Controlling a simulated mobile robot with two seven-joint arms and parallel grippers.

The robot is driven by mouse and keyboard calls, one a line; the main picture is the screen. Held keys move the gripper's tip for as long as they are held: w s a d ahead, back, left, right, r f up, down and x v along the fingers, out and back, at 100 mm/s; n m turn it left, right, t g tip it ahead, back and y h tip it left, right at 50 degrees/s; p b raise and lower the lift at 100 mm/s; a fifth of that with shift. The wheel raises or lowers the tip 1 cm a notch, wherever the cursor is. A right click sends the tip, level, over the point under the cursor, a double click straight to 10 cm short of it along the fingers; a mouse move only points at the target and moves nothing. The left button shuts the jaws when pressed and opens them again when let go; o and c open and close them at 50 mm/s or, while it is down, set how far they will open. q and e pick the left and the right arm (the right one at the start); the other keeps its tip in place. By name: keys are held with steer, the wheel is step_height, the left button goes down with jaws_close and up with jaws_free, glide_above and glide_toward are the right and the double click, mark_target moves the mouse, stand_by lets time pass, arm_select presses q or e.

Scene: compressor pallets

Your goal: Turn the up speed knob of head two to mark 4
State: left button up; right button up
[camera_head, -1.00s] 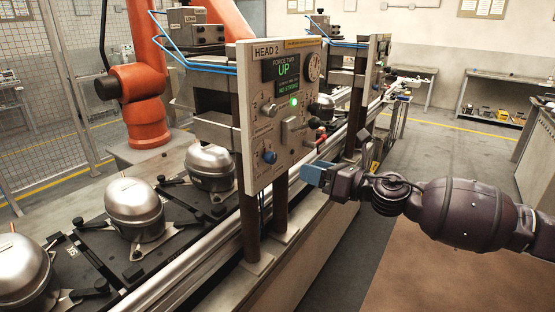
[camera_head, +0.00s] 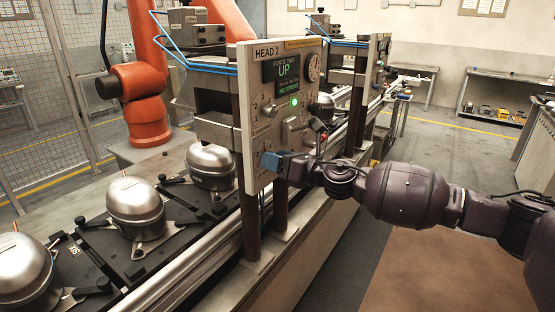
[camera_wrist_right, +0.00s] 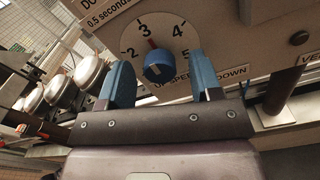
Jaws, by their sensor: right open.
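The head two panel (camera_head: 255,130) carries the label HEAD 2 and a screen (camera_head: 281,71) that reads UP. In the right wrist view, a blue knob (camera_wrist_right: 158,66) sits on a white round dial (camera_wrist_right: 165,35) with the numbers 2 to 5 visible. A red mark on the dial side of the knob points close to 3. My right gripper (camera_head: 277,161) is at the lower part of the panel in the head view and covers the knob there. Its blue fingers are open, one on each side of the knob in the wrist view; contact cannot be told. My left gripper is not in view.
A lever with a red tip (camera_head: 322,137) sticks out beside the panel, close above my right arm. Dark posts (camera_head: 281,205) stand below the panel. Silver compressors (camera_head: 135,208) sit on pallets at the left. The floor at the right is open.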

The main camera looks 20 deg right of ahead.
steer(key=c, duration=0.9)
steer(key=shift+c, duration=0.2)
steer(key=m+p, duration=0.8)
steer(key=m, duration=0.4)
steer(key=shift+d, duration=0.1)
stand_by(0.3)
